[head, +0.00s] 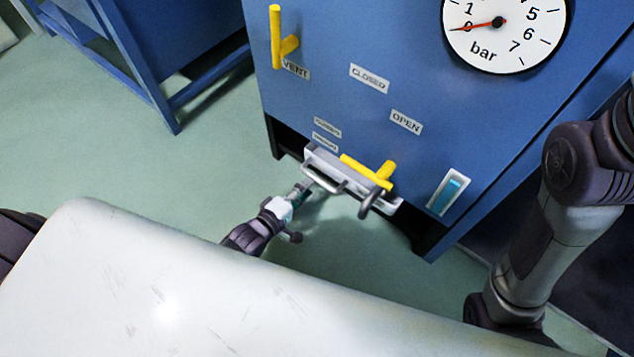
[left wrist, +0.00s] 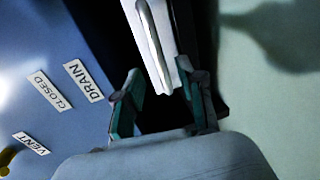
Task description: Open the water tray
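The water tray (head: 318,158) is a pale grey, shallow piece low on the front of the blue cabinet, with a bar handle (head: 322,182) on its front. In the left wrist view the tray's white front and its handle (left wrist: 153,45) come down towards the space between my fingers. My left gripper (head: 303,190) is at the left end of the tray, close to the handle. Its two teal-padded fingers are apart in the left wrist view (left wrist: 160,95); I cannot tell whether they touch the handle. My right gripper is out of view; only my right arm shows.
A yellow lever (head: 368,173) and a grey pipe elbow (head: 372,200) sit at the tray's right part. A yellow vent lever (head: 276,38), pressure gauge (head: 505,25) and sight glass (head: 448,192) are on the cabinet (head: 340,40).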

